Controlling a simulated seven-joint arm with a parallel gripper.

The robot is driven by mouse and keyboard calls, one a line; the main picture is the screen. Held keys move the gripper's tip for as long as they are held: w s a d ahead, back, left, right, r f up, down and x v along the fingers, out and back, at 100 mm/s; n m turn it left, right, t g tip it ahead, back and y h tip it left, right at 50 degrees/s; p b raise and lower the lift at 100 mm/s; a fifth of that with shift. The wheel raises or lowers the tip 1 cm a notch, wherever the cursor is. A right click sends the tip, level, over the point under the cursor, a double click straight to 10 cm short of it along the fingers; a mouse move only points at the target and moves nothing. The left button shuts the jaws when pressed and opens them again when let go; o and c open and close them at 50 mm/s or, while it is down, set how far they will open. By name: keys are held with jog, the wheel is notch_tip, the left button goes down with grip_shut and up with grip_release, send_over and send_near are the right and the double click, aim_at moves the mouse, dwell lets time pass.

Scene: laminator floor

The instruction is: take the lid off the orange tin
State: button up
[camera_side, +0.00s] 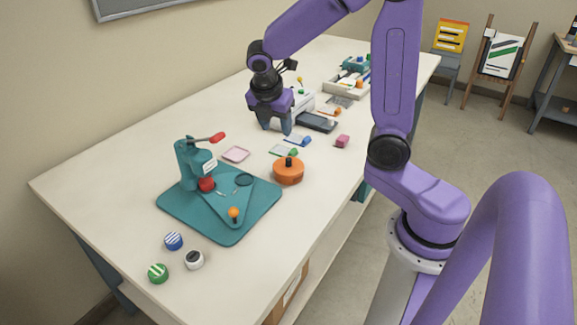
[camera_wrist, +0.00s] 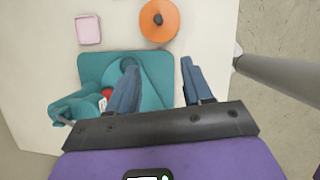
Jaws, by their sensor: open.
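The orange tin (camera_side: 288,174) stands on the table right of the teal press, with its lid on. The lid is orange with a dark knob (camera_side: 289,162) on top. In the wrist view the tin (camera_wrist: 152,27) is seen from above near the top edge, the knob near its middle. My gripper (camera_side: 273,128) is above the table, behind and left of the tin, apart from it. In the wrist view the two blue fingers (camera_wrist: 158,80) are spread with nothing held between them.
A teal press (camera_side: 190,165) with a red-tipped lever stands on a teal mat (camera_side: 215,227). A pink tray (camera_side: 236,154), a pink block (camera_side: 342,141) and small cards (camera_side: 283,151) lie near the tin. Round badges (camera_side: 173,241) lie at the front.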

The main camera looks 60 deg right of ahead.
jog(key=w+d, duration=0.1)
jog(key=d, duration=0.1)
send_over(288, 159)
jog(key=a, duration=0.2)
jog(key=shift+n+h, duration=0.3)
jog(key=f, duration=1.1)
jog(key=shift+s+a, duration=0.1)
jog(key=shift+s, duration=0.1)
jog(key=shift+x, duration=2.65)
jog(key=shift+s+a+f, duration=0.1)
jog(key=shift+a, duration=0.1)
grip_shut()
